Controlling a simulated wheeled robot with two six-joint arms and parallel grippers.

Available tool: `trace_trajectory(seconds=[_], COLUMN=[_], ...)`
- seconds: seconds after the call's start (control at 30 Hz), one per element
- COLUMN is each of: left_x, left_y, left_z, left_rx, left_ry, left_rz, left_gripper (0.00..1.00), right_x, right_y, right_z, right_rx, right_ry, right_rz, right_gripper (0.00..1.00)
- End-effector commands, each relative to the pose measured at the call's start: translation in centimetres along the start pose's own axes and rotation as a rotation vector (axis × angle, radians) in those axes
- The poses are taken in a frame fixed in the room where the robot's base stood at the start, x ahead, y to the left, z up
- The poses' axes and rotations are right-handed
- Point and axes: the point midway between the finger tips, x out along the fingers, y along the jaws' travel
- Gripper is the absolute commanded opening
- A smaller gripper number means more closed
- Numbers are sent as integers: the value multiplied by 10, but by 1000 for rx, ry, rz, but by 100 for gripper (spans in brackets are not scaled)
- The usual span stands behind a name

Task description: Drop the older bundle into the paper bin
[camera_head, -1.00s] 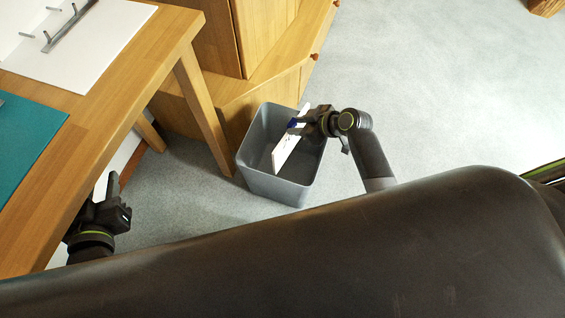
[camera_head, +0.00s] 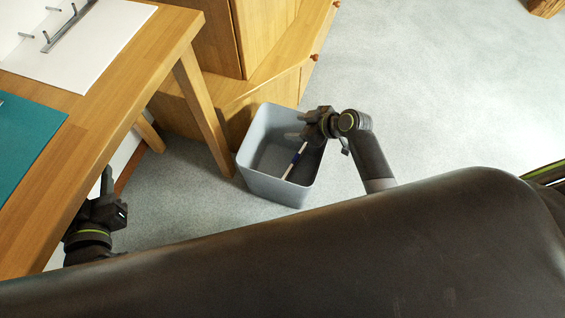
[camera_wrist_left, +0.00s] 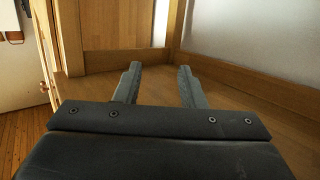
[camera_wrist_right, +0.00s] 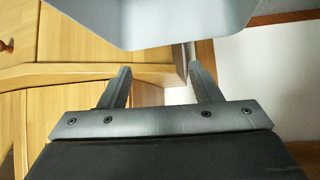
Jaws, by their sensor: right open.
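The paper bin (camera_head: 276,187) is a grey open bin on the floor beside the desk leg. The bundle (camera_head: 294,160) shows inside it as a thin white edge, tilted, below my right gripper (camera_head: 302,127) and apart from it. Most of the bundle is hidden. My right gripper is open and empty over the bin; in the right wrist view its fingers (camera_wrist_right: 163,80) stand apart with the bin's grey wall (camera_wrist_right: 160,20) at the top. My left gripper (camera_head: 107,182) is beside the desk edge; the left wrist view shows its fingers (camera_wrist_left: 158,75) apart with nothing between them.
The wooden desk (camera_head: 120,100) at left carries an open ring binder with white sheets (camera_head: 80,50) and a teal folder (camera_head: 25,140). A wooden cabinet (camera_head: 262,50) stands behind the bin.

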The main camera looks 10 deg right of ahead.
Motion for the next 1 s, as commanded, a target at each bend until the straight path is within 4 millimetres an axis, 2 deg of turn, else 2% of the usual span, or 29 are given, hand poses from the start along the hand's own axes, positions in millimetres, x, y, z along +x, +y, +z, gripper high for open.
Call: trace_trajectory(seconds=[0.17,0.47,0.77,1.0], left_x=[-1,-16,-48,-84], left_y=[0,4,12,21], left_z=[5,54,102,134], left_rx=[-6,-45,-86,-115], left_ry=[-31,-300,-596,-834], left_rz=[3,22,56,90], left_gripper=[36,36,36,36], right_x=[-4,-26,-53,-75], right_y=[0,0,0,0], right_z=[0,0,-1,-1], right_rx=[0,0,0,-1], right_ry=[0,-1,0,0], right_rz=[0,1,1,1], right_gripper=[58,58,58,58])
